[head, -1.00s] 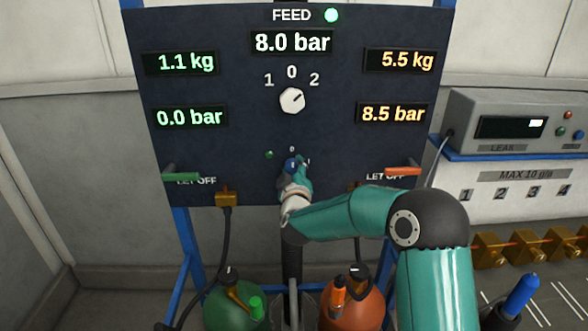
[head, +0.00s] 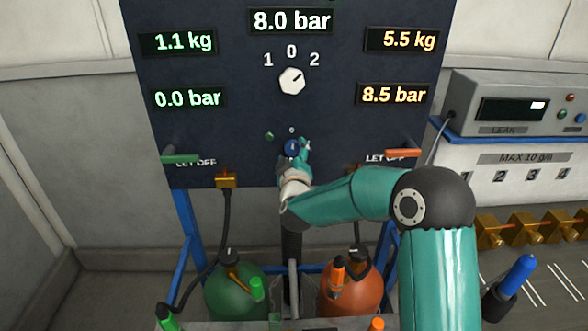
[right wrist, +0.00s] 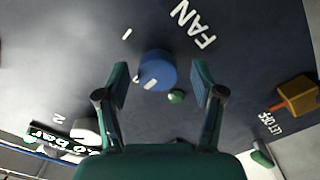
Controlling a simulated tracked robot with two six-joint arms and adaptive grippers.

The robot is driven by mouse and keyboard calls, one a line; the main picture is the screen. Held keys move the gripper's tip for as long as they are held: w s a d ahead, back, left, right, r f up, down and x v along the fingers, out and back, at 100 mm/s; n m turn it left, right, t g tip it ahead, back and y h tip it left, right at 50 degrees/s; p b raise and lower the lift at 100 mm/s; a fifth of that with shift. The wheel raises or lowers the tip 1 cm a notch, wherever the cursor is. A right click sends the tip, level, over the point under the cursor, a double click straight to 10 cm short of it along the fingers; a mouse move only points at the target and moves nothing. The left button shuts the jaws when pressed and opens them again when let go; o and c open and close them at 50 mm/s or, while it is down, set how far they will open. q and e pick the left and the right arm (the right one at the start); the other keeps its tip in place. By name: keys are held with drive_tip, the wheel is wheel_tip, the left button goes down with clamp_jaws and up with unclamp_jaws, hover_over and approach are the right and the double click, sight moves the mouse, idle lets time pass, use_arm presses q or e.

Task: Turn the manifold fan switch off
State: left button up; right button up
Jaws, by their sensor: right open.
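The fan switch is a blue round knob (head: 292,147) low in the middle of the dark panel. In the right wrist view, the knob (right wrist: 156,68) has a white pointer line at its lower-left side, with a "1" mark to its upper left and the word FAN above right. My right gripper (head: 296,152) is at the knob. In the right wrist view, its open fingers (right wrist: 159,80) stand on either side of the knob, with visible gaps. The "0" mark shows just above the knob in the head view. My left gripper is not in view.
A small green lamp (head: 269,135) sits close beside the knob. A white selector knob (head: 292,81) is above. Green (head: 181,158) and orange (head: 402,153) levers stick out at the panel's sides. Green (head: 236,296) and orange (head: 352,293) cylinders stand below.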

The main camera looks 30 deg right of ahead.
drive_tip(key=v, duration=1)
drive_tip(key=shift+s+a, duration=0.2)
drive_tip(key=shift+a, duration=0.05)
drive_tip(key=shift+f, duration=0.15)
